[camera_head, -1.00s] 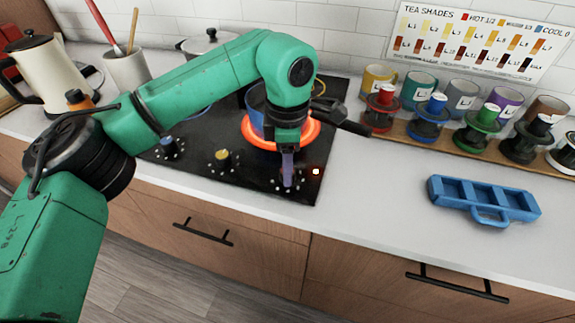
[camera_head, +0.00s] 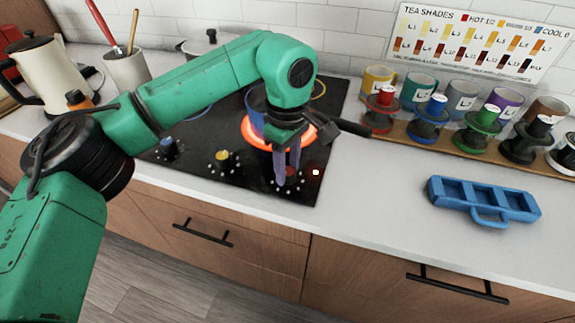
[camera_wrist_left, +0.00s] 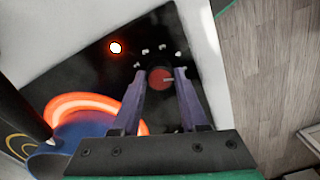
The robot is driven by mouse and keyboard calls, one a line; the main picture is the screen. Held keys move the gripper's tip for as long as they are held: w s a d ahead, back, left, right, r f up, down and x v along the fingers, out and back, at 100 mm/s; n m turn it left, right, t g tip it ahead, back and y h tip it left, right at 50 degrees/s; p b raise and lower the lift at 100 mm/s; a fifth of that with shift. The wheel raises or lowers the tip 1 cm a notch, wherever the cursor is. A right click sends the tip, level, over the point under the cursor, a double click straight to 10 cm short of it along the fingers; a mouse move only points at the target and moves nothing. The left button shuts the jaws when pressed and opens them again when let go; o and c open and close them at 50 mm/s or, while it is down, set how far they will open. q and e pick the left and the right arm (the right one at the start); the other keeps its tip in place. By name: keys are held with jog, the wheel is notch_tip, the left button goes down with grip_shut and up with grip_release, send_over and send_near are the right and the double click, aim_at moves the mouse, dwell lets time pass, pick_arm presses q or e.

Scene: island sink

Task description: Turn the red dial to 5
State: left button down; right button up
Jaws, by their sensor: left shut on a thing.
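The red dial (camera_wrist_left: 161,79) is a round knob on the black cooktop (camera_wrist_left: 85,65), with white dots beside it in the left wrist view. My left gripper (camera_head: 287,177) points down at the front right corner of the cooktop, and its two purple fingers are shut on the red dial, one on each side. In the head view the dial (camera_head: 289,172) is mostly hidden by the fingers. A small red light (camera_head: 316,172) glows near it. I cannot read which number the dial points to. My right gripper is not in view.
A blue pot (camera_head: 256,108) stands on the glowing orange burner (camera_head: 250,134) close behind the gripper. A yellow dial (camera_head: 222,157) and a blue dial (camera_head: 168,146) are to the left. A blue tray (camera_head: 484,201) lies on the clear counter at right.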

aim_at(288, 172)
pick_arm(q)
jog(key=shift+w+r, duration=0.1)
jog(key=shift+r, duration=0.1)
jog(key=shift+c, duration=2.2)
grip_release()
jog(key=shift+f, duration=0.1)
notch_tip(288, 172, up, 15)
jog(key=shift+f, duration=0.2)
jog(key=shift+f, duration=0.1)
